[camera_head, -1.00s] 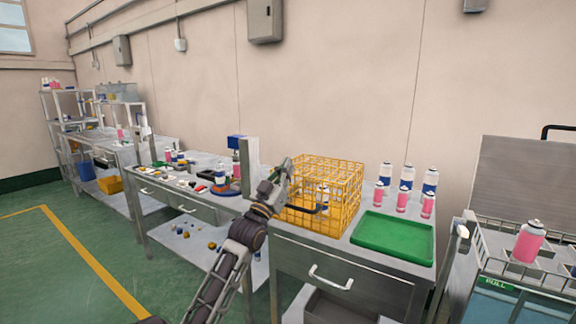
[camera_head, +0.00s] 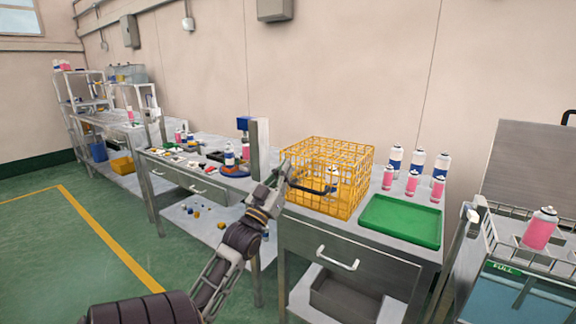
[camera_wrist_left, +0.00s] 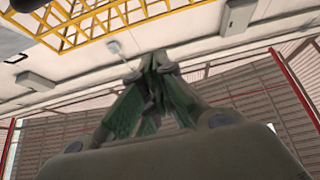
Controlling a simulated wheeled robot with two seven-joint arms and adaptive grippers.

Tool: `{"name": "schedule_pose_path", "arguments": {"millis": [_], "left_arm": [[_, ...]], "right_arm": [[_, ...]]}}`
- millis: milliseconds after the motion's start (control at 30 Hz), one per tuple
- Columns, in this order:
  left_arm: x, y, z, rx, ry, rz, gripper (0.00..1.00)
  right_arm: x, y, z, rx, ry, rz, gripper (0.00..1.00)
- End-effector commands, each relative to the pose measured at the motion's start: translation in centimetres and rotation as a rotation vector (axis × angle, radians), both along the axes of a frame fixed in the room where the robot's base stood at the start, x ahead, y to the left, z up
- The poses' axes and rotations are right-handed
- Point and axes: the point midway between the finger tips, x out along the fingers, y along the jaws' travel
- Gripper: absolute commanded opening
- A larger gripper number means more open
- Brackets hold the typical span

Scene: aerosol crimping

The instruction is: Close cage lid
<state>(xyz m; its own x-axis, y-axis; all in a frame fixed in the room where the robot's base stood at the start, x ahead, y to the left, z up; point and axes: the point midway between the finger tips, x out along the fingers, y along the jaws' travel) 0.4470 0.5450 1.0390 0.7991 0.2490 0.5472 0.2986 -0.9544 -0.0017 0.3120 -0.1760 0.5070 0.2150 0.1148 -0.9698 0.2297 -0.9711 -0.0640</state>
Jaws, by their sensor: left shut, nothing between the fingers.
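The yellow wire cage (camera_head: 346,196) stands on the metal cabinet in the head view. A wire grid lies across its top (camera_head: 330,150) and looks level; whether it sits fully down is too small to tell. A dark curved handle (camera_head: 312,190) shows at its front left. At least one can (camera_head: 333,176) shows through the mesh. My left gripper (camera_head: 284,172) is shut and empty at the cage's left side, and I cannot tell whether it touches. In the left wrist view, its fingers (camera_wrist_left: 152,62) are together, with yellow wires (camera_wrist_left: 85,25) above. My right gripper is out of view.
A green tray (camera_head: 400,222) lies right of the cage, with several white-and-blue and pink cans (camera_head: 417,164) behind it. A metal post (camera_head: 260,148) and a cluttered workbench (camera_head: 190,160) are to the left. A rack with a pink can (camera_head: 540,229) stands at right.

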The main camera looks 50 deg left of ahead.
Motion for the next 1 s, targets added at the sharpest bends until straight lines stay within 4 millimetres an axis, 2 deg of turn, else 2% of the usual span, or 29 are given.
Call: {"name": "schedule_pose_path", "arguments": {"millis": [233,1000], "left_arm": [[-0.55,-0.16,-0.46,0.001,0.001,0.001,0.0],[-0.56,-0.16,-0.46,0.0,0.0,0.0,0.0]], "right_arm": [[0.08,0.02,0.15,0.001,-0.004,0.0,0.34],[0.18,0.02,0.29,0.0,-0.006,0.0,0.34]]}}
